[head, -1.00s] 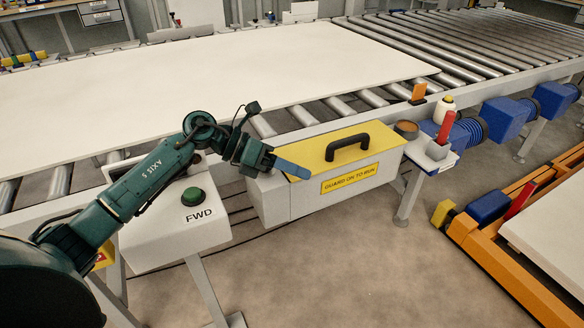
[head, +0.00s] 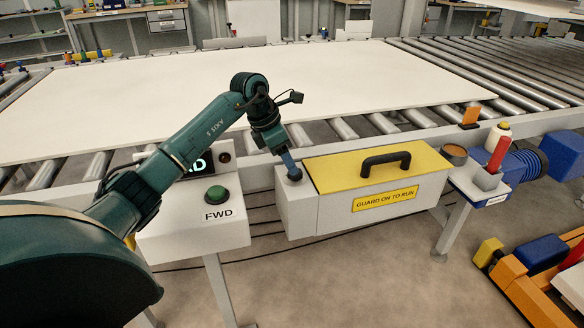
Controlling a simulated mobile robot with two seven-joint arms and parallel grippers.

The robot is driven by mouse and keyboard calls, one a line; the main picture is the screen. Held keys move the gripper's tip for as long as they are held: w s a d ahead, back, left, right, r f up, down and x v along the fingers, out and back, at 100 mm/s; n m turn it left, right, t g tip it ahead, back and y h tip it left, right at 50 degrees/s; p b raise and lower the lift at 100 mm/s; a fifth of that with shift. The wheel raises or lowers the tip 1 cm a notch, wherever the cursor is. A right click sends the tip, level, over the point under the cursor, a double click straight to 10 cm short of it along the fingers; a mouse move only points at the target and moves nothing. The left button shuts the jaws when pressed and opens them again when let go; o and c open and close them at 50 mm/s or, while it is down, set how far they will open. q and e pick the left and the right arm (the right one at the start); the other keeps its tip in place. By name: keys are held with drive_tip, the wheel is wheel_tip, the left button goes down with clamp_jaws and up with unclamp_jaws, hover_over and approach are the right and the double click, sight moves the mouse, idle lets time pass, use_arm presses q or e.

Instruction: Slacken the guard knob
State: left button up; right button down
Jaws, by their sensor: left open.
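The guard (head: 385,205) is a white box with a yellow lid, a black handle (head: 385,161) and a yellow "GUARD ON TO RUN" label. A small dark knob (head: 295,175) sits on top of the white block (head: 297,212) at the guard's left end. My left gripper (head: 289,165) points down right at the knob, its blue fingers open. The fingers partly hide the knob; I cannot tell whether they touch it. My right gripper is out of view.
A control box with a green FWD button (head: 216,194) stands left of the guard. A large white board (head: 200,90) lies on the roller conveyor behind. A tin (head: 454,154) and a red-handled tool (head: 498,150) stand at the right.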

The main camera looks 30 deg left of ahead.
use_arm(q)
drive_tip(key=x, duration=0.2)
drive_tip(key=shift+d+f, duration=0.1)
drive_tip(key=shift+f, duration=0.15)
drive_tip(key=shift+w+d+f, duration=0.1)
drive_tip(key=shift+w+f, duration=0.1)
drive_tip(key=shift+f, duration=0.25)
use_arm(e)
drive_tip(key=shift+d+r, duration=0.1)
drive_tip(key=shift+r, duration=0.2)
use_arm(q)
drive_tip(key=shift+c, duration=0.5)
drive_tip(key=c, duration=0.9)
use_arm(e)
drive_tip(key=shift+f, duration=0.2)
